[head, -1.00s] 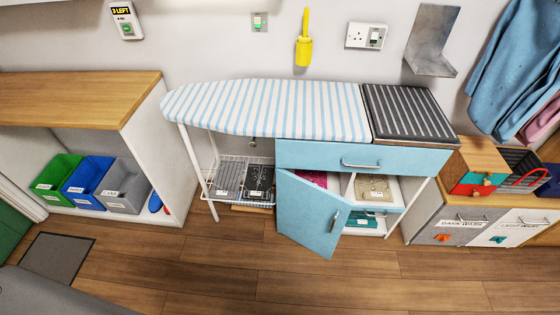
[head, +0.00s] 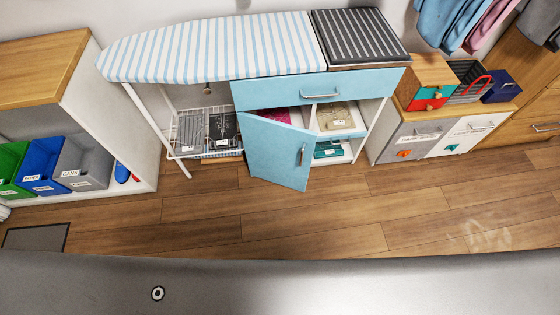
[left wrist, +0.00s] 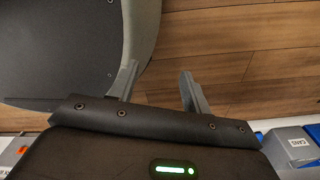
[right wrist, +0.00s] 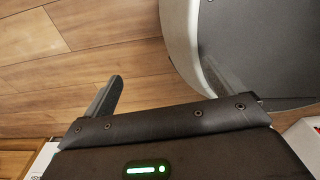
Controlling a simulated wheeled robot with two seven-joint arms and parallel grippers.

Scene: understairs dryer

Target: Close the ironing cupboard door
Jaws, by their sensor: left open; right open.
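The light-blue ironing cupboard door (head: 277,150) stands ajar in the head view, swung out toward me, with a metal handle (head: 303,155) near its free edge. Behind it the open cupboard shows a pink item (head: 274,115) and, on the right, shelves with a beige item (head: 335,117) and a teal item (head: 330,149). My left gripper (left wrist: 159,78) is open and empty above the wooden floor in the left wrist view. My right gripper (right wrist: 160,82) is open and empty in the right wrist view. Neither gripper shows in the head view, and neither touches the door.
A shut blue drawer (head: 320,90) sits above the door, under the striped ironing board (head: 215,47). A wire rack (head: 207,133) stands to the left. Laundry bins (head: 433,137) stand to the right. The wooden floor (head: 330,213) before the door is clear.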

